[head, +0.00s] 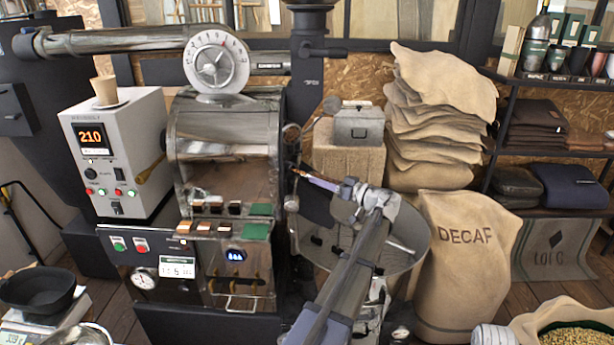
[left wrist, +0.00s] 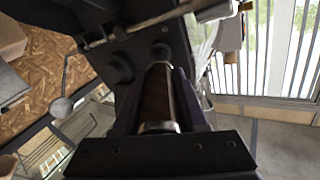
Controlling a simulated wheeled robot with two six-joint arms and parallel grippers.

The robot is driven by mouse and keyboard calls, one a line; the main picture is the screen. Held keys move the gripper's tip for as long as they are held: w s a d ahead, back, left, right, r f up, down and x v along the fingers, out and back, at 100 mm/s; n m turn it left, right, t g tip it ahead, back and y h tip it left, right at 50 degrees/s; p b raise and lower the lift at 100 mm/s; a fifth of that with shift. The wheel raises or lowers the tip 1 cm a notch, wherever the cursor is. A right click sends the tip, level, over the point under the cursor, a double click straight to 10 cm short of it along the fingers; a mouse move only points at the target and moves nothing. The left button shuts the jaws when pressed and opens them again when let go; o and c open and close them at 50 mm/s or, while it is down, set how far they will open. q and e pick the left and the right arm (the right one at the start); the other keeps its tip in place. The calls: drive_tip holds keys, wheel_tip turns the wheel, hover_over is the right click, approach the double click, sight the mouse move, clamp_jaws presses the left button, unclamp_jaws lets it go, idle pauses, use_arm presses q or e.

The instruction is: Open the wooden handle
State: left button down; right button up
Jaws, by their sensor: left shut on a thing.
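The wooden handle (left wrist: 157,98) is a brown cylinder with metal ends. It fills the space between the jaws in the left wrist view. My left gripper (head: 306,178) is shut on it at the right side of the roaster (head: 226,145). In the left wrist view my left gripper (left wrist: 156,112) has one dark finger on each side of the handle. In the head view the handle is mostly hidden by the gripper and too small to judge its angle. My right gripper is not in view.
A round cooling tray (head: 415,245) lies behind and below my left arm. A DECAF sack (head: 462,275) stands to its right, with stacked sacks (head: 440,130) behind. A white control box (head: 118,150) stands left of the roaster.

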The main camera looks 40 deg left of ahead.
use_arm(q)
drive_tip(key=shift+d, duration=1.6)
drive_tip(key=shift+c, duration=2.4)
unclamp_jaws()
drive_tip(key=d, duration=0.7)
drive_tip(key=shift+w+d, duration=0.2)
drive_tip(key=shift+d, duration=0.2)
